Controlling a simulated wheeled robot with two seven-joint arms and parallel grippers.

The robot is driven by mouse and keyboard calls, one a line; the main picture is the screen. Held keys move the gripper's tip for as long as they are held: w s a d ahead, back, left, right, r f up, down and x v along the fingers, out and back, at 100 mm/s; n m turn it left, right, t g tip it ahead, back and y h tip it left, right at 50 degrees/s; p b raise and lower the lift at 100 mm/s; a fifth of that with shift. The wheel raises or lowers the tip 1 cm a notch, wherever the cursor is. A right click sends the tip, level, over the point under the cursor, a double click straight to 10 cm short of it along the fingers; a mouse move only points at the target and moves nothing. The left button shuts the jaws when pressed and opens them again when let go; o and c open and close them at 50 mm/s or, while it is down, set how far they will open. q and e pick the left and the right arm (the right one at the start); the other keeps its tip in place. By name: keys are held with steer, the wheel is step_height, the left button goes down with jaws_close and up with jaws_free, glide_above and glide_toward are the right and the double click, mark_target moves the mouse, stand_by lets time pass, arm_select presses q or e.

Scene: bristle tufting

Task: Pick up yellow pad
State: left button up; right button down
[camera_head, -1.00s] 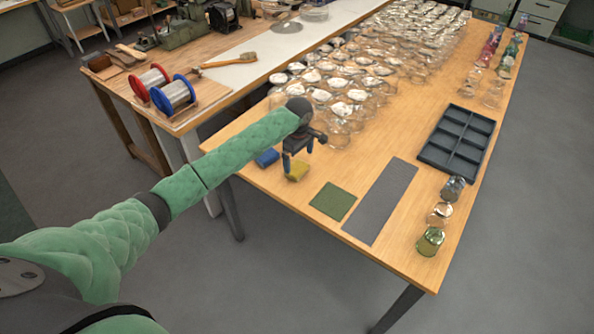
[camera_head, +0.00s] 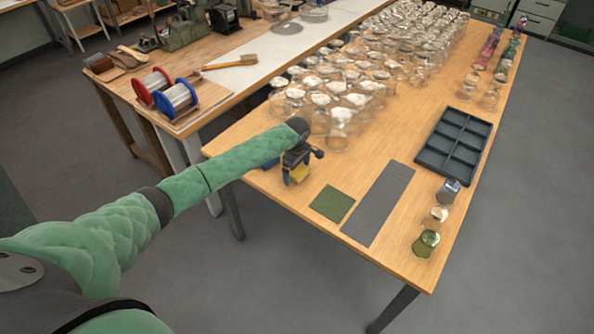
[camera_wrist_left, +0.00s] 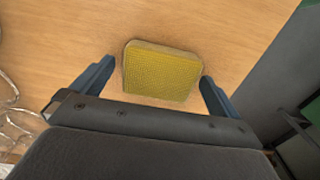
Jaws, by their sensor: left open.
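The yellow pad (camera_head: 299,172) lies on the wooden table (camera_head: 270,186) near its front left edge, below my left gripper (camera_head: 296,177). In the left wrist view the yellow pad (camera_wrist_left: 161,72) shows its textured yellow face with a paler rim. The two blue fingers of my left gripper (camera_wrist_left: 152,88) are open, one on each side of the pad, with gaps between them and it. A blue pad (camera_head: 270,163) is partly hidden behind my left arm. My right gripper is not in view.
A green mat (camera_head: 332,203) and a long grey mat (camera_head: 379,204) lie to the right. A dark compartment tray (camera_head: 453,140) and several small jars (camera_head: 426,243) are farther right. Many clear glass jars (camera_head: 340,115) crowd the table behind the gripper.

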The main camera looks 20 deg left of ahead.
arm_select(q)
steer(key=shift+f, duration=0.3)
steer(key=c, duration=1.1)
steer(key=shift+r, duration=0.15)
